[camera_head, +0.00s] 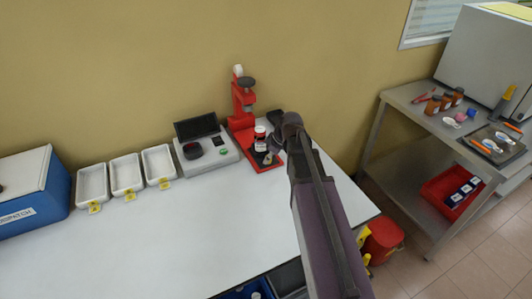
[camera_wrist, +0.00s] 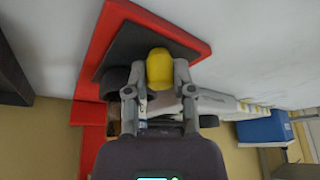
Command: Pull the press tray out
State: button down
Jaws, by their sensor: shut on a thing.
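The red press (camera_head: 243,100) stands at the back of the white bench, with a flat red base (camera_head: 262,166) reaching forward. In the wrist view this red base (camera_wrist: 201,44) carries a dark flat plate, which looks like the press tray (camera_wrist: 130,45). A rounded yellow piece (camera_wrist: 160,66), which looks like the tray's handle, sits between the fingertips. My gripper (camera_wrist: 158,78) is shut on it, one finger on each side. In the head view the gripper (camera_head: 275,147) is low over the right side of the base. How the yellow piece joins the plate is hidden.
A small dark-and-white jar with red on it (camera_head: 260,139) stands on the base beside my gripper. A grey instrument (camera_head: 208,152) and white trays (camera_head: 126,174) stand to the left. The bench front (camera_head: 210,225) is clear. A steel cart (camera_head: 410,165) stands right.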

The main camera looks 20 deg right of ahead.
jog(key=shift+s+f, duration=0.1)
jog(key=shift+s, duration=0.15)
jog(key=shift+c, duration=2.3)
grip_release()
jog(key=shift+w, duration=0.1)
